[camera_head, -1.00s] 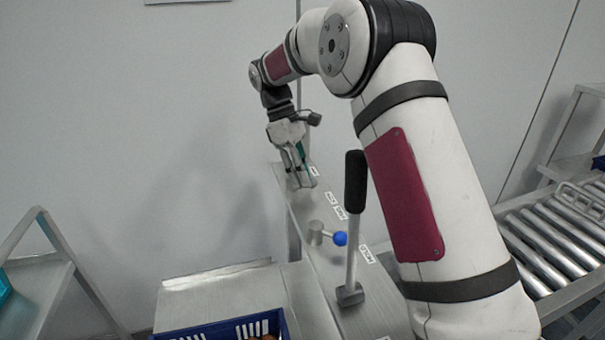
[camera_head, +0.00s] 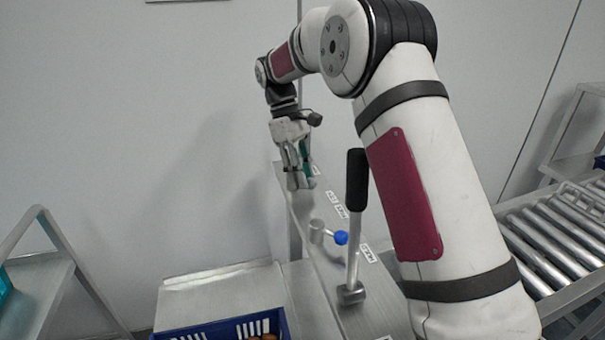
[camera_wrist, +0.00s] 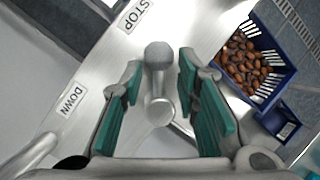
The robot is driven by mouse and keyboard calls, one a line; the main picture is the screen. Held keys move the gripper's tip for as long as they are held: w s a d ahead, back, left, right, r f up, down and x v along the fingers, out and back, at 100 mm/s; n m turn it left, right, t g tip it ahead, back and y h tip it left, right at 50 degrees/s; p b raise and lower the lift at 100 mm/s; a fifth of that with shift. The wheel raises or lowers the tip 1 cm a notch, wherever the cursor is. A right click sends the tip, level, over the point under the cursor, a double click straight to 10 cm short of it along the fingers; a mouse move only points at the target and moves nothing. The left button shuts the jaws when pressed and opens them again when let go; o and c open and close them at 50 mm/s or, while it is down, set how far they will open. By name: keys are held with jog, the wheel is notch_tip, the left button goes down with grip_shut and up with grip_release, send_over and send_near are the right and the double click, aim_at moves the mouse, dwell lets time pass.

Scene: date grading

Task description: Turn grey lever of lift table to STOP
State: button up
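The grey lever (camera_wrist: 158,56) shows in the wrist view as a round knob on a short arm. Its round hub (camera_wrist: 160,111) is on the metal panel. The knob points toward the top of the picture, just right of and below the STOP label (camera_wrist: 136,14). The DOWN label (camera_wrist: 71,99) is to the left. My gripper (camera_wrist: 160,80) is open, with one teal-padded finger on each side of the lever and visible gaps. In the head view my gripper (camera_head: 300,184) is low over the far end of the panel, hiding the grey lever there.
A blue-knobbed lever (camera_head: 340,238) and a tall black-handled lever (camera_head: 356,180) stand nearer on the same panel (camera_head: 318,268). A blue crate of dates (camera_head: 278,322) is at the front; a crate with dates (camera_wrist: 288,70) shows at right in the wrist view. A roller conveyor (camera_head: 555,235) is at right.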

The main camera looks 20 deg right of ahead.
dwell(0.3)
notch_tip(320, 180, up, 10)
dwell(0.5)
